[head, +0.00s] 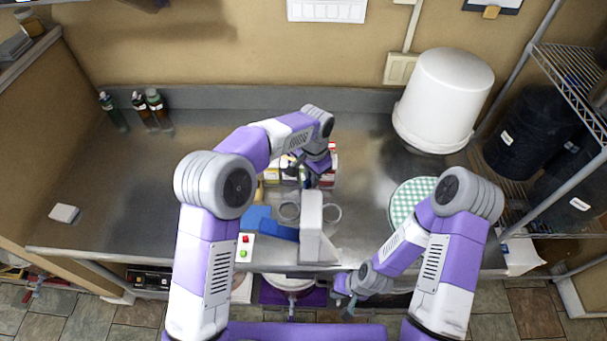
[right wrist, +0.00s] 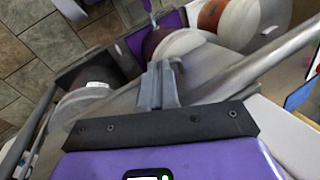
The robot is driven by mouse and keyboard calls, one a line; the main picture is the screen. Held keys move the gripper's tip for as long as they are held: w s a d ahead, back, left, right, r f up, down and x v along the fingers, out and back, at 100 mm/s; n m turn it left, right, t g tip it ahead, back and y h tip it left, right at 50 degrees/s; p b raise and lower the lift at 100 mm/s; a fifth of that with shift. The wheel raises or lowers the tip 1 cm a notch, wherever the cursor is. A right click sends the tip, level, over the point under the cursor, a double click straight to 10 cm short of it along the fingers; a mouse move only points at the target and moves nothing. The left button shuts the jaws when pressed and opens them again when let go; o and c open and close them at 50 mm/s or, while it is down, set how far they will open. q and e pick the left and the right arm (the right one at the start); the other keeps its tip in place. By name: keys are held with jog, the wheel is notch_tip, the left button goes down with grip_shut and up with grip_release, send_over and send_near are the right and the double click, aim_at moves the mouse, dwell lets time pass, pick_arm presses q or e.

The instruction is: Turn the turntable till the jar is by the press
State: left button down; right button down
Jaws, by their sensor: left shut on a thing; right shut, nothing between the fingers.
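No jar is plain to me in either view. A round green-and-white checked disc (head: 411,196) lies on the right of the worktop, partly behind my right arm; I cannot tell whether it is the turntable. A white upright device (head: 312,230) with a blue part (head: 268,224) at its left stands near the front edge and may be the press. My left gripper (head: 310,180) is shut, behind this device, on something I cannot make out. My right gripper (head: 346,305) is shut and empty at the worktop's front edge; its closed fingers show in the right wrist view (right wrist: 159,84).
A large white bucket (head: 443,98) stands upside down at the back right. Several bottles (head: 147,110) stand back left. Red and yellow boxes (head: 274,173) sit beside my left gripper. A button box (head: 244,247) is at the front. Buckets (right wrist: 180,42) stand below the worktop. The left worktop is mostly clear.

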dwell(0.3)
pick_arm(q)
jog(key=c, duration=1.1)
grip_release()
jog(key=shift+r, duration=3.8)
